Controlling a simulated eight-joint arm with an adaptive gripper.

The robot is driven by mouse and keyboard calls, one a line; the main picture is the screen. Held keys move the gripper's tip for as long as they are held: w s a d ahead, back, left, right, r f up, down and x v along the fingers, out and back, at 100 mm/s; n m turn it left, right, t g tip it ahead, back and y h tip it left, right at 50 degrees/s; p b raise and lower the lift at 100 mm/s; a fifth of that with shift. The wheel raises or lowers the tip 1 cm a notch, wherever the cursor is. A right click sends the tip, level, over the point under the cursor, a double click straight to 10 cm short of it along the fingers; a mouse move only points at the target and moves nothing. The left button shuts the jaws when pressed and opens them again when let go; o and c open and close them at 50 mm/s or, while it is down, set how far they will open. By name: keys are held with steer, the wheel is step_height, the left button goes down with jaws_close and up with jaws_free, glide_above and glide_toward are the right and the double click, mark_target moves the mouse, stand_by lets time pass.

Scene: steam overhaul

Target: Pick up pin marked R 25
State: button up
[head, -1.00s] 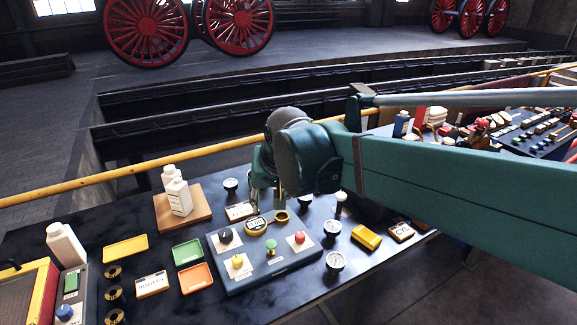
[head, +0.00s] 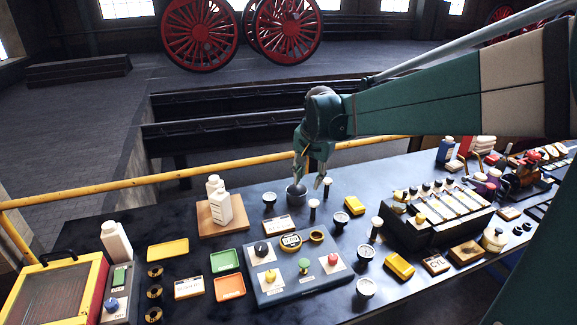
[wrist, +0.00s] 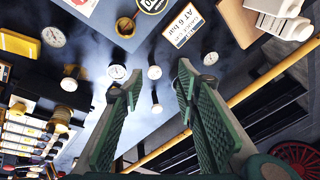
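My gripper (head: 309,182) hangs over the back of the dark bench, fingers pointing down. In the wrist view my gripper (wrist: 160,78) is open, with nothing held between its fingers. Several pale-topped pins stand upright: one (head: 313,204) just in front of the gripper, one (head: 327,184) beside the right finger, and one (head: 376,224) farther right. I cannot read R 25 on any pin.
A dark cup (head: 297,195) stands close under the left finger. Gauges (head: 340,218) and yellow boxes (head: 355,205) stand nearby. A control panel (head: 285,290) is in front, white bottles (head: 228,210) left, a rack (head: 440,220) right. A yellow rail (head: 240,168) runs behind the bench.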

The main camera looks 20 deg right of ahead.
steer(key=w+d+f+m+g+p, duration=0.2)
steer(key=w+d+f+m+p, duration=0.2)
steer(key=w+d, duration=0.7)
steer(key=m+g+p, duration=0.1)
steer(key=m+p, duration=0.4)
glide_toward(327, 180)
steer(key=shift+y, duration=0.3)
step_height(327, 180, down, 5)
steer(key=shift+a+f, duration=0.1)
steer(key=shift+f, duration=0.1)
steer(key=shift+w+d+f, duration=0.15)
steer(key=shift+d+f, duration=0.2)
steer(key=shift+f, duration=0.2)
steer(key=shift+f, duration=0.1)
steer(key=shift+f, duration=1.2)
steer(key=shift+f, duration=0.1)
steer(key=shift+w+d+f, duration=0.1)
steer(key=shift+f, duration=2.4)
steer(key=shift+c, duration=0.2)
